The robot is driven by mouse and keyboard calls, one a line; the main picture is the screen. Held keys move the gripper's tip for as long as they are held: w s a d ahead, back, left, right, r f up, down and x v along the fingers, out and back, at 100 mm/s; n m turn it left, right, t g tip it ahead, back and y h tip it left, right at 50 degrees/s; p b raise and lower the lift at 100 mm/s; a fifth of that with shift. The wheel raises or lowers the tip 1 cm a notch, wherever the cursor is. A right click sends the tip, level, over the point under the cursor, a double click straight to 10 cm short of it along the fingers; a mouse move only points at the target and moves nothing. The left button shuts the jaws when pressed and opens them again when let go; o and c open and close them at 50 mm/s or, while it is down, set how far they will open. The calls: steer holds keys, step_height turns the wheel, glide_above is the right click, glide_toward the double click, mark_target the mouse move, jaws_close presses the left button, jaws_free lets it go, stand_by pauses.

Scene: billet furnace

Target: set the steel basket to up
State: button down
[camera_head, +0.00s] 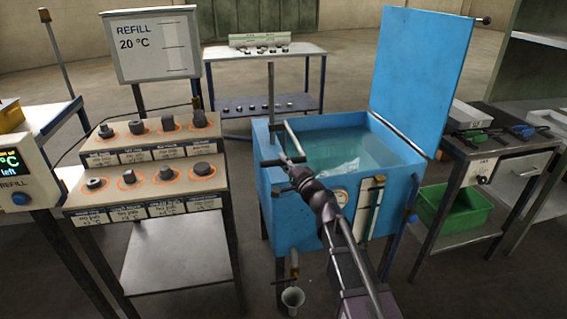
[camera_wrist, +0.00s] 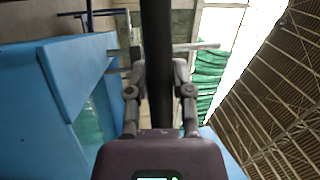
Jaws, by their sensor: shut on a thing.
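The blue quench tank (camera_head: 290,215) stands open in the middle, with greenish water (camera_head: 330,145) inside. The steel basket's body cannot be made out clearly; a pale shape shows under the water. A grey lever arm (camera_head: 291,138) slopes beside an upright post (camera_head: 271,95) at the tank's left rim, with a dark handle (camera_head: 270,163) at its near end. My gripper (camera_head: 298,172) is at this handle, above the tank's front left edge. In the wrist view my gripper (camera_wrist: 160,95) is shut on a dark bar (camera_wrist: 156,40), taken to be the handle.
The tank's blue lid (camera_head: 420,70) stands raised at the right. A part stand (camera_head: 150,155) with several round parts is at the left, under a refill sign (camera_head: 150,45). A bench (camera_head: 485,150) with a green crate (camera_head: 450,205) stands right. A cup (camera_head: 292,298) sits below the drain.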

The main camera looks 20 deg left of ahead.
step_height(320, 180, up, 18)
steer(key=p, duration=1.6)
steer(key=shift+w+a+f, duration=0.15)
steer(key=shift+f, duration=0.1)
steer(key=c, duration=0.7)
jaws_free()
steer(key=shift+o, duration=1.1)
steer(key=shift+r, duration=0.1)
steer(key=shift+f, duration=0.25)
